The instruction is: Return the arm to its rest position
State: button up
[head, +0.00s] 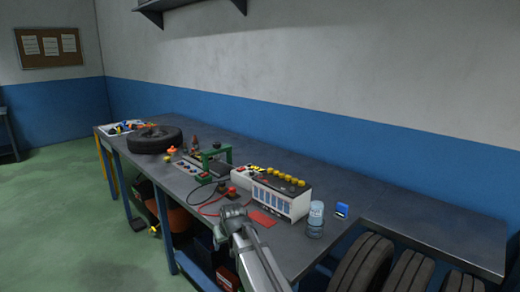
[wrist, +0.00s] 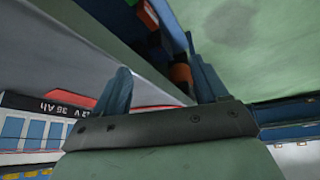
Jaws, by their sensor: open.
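My gripper (head: 234,211) is near the front edge of the metal workbench (head: 420,208), with my arm reaching up from the bottom of the head view. In the wrist view my gripper (wrist: 163,80) shows two blue-grey fingers spread wide apart with nothing held between them. Through the gap I see the bench edge and the green floor. A white battery (head: 283,200) with yellow caps stands just right of my gripper; part of it also shows upside down in the wrist view (wrist: 40,128).
A clear bottle (head: 316,219) and a small blue item (head: 341,210) stand right of the battery. A tyre (head: 154,139) lies at the far left. A red flat piece (head: 262,218) and cables lie by my gripper. Tyres (head: 362,264) stand under the bench. The bench's right end is bare.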

jog(key=s+d+f+m+g+h, duration=0.1)
jog(key=s+d+f+g, duration=0.1)
jog(key=s+d+f, duration=0.7)
jog(key=s+d+f+g, duration=0.2)
jog(key=s+f, duration=0.2)
jog(key=f, duration=0.9)
jog(key=s+d+f+m+g+h, duration=0.1)
jog(key=s+d+f+g, duration=0.1)
jog(key=s+d+f, duration=0.7)
jog(key=s+d+f+m+g, duration=0.1)
jog(key=s+f, duration=0.4)
jog(key=s, duration=0.5)
jog(key=s+d+f+m+g, duration=0.1)
jog(key=s+d+f+g, duration=0.2)
jog(key=s, duration=0.7)
jog(key=s+d+f+m+g, duration=0.1)
jog(key=s+d+f+g, duration=0.1)
jog(key=s+d+f, duration=0.2)
jog(key=s+f, duration=0.3)
jog(key=s, duration=0.3)
jog(key=shift+s+d, duration=0.4)
